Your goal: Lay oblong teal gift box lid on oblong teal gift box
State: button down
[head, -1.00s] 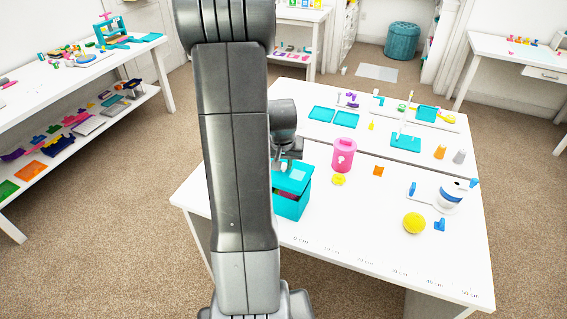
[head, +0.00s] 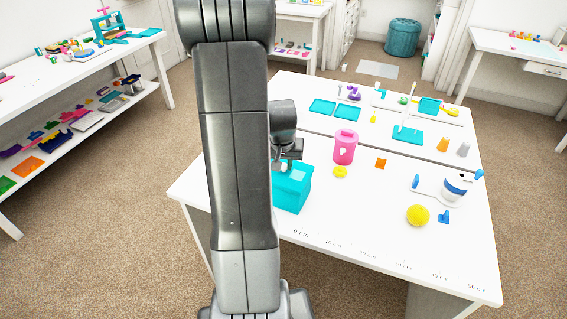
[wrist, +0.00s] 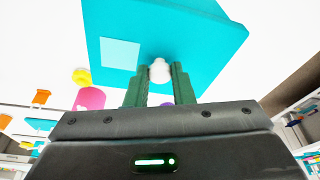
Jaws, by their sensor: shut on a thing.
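The oblong teal gift box (head: 293,200) stands at the near left of the white table, partly hidden behind my arm. The teal lid (head: 304,171), with a pale square on top, lies over the box, and no gap shows between them. In the wrist view the lid (wrist: 200,35) fills the upper middle. My gripper (head: 284,167) is just above the lid; in the wrist view its green fingers (wrist: 160,78) are shut on the lid's white knob (wrist: 159,70). The lid's left part is hidden in the head view.
A pink canister (head: 345,147) and a yellow piece (head: 340,172) stand right of the box. An orange piece (head: 380,163), a yellow ball (head: 418,215) and a white-and-blue mug (head: 457,186) are farther right. The table's front middle is clear.

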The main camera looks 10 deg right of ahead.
jog(key=shift+f+b, duration=0.5)
jog(key=shift+f, duration=0.05)
jog(key=c, duration=1.2)
grip_release()
jog(key=shift+o, duration=0.2)
jog(key=shift+r, duration=0.1)
jog(key=v, duration=1.3)
jog(key=shift+r+b, duration=0.3)
jog(key=shift+r, duration=0.05)
jog(key=shift+s+f, duration=0.1)
jog(key=x, duration=1.3)
jog(key=shift+f+p, duration=0.35)
jog(key=shift+r, duration=0.15)
